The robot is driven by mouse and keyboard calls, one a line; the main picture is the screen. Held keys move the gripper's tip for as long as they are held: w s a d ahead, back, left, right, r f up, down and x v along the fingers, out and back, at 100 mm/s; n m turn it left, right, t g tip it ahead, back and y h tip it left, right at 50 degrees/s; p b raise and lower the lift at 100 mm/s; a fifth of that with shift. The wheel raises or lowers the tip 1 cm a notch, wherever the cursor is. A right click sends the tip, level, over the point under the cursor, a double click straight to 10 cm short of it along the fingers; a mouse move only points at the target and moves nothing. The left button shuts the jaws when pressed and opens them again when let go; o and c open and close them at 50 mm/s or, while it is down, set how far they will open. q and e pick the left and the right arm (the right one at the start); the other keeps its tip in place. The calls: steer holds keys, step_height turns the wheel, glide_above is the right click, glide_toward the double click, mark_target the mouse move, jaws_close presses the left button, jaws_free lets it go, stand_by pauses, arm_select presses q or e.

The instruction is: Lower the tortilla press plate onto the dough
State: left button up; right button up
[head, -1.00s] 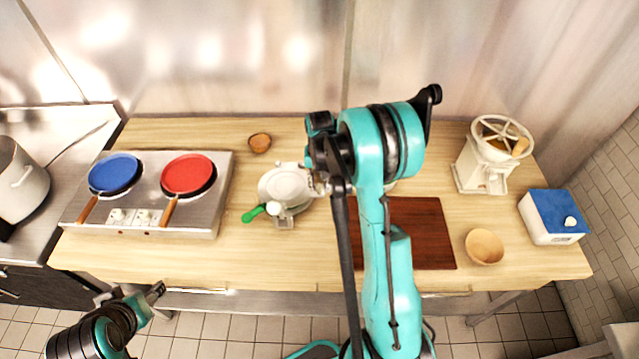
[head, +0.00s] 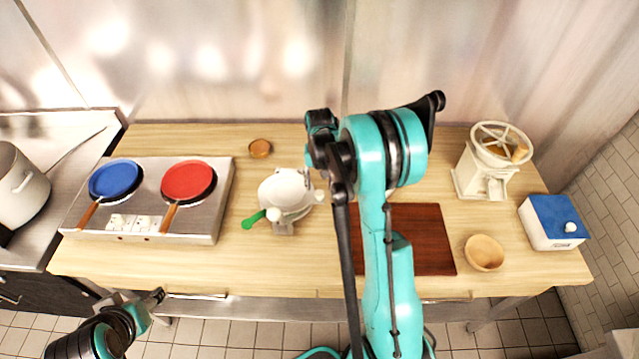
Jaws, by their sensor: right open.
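The tortilla press (head: 284,190) is white and round, with a green-gripped handle (head: 254,219) pointing to the front left. It stands on the wooden counter, left of my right arm. I cannot tell the exact tilt of its plate, and no dough can be made out. My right gripper (head: 313,181) is open beside the press's right edge, mostly hidden under my teal wrist; whether it touches the press is unclear. My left gripper (head: 156,297) is low at the left, in front of the counter edge and far from the press; its jaws are too small to read.
A griddle unit (head: 140,228) with a blue pan (head: 115,178) and a red pan (head: 188,180) stands left. A small brown bowl (head: 260,148) is behind the press. A dark red board (head: 425,240), wooden bowl (head: 484,252), white grinder (head: 484,178) and blue-topped box (head: 553,220) are right.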

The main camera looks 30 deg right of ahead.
step_height(320, 180, up, 12)
steer(key=shift+f, duration=0.15)
stand_by(0.6)
steer(key=s+a+f+n+t+b, duration=0.3)
steer(key=s+a+f+b, duration=0.3)
steer(key=s+a+b, duration=0.2)
steer(key=s+a+f+n+t+b, duration=0.3)
steer(key=s+a+b, duration=0.5)
steer(key=s, duration=0.3)
step_height(320, 180, down, 3)
steer(key=shift+s+r+t, duration=0.1)
steer(key=shift+s+t, duration=0.25)
steer(key=shift+t, duration=0.25)
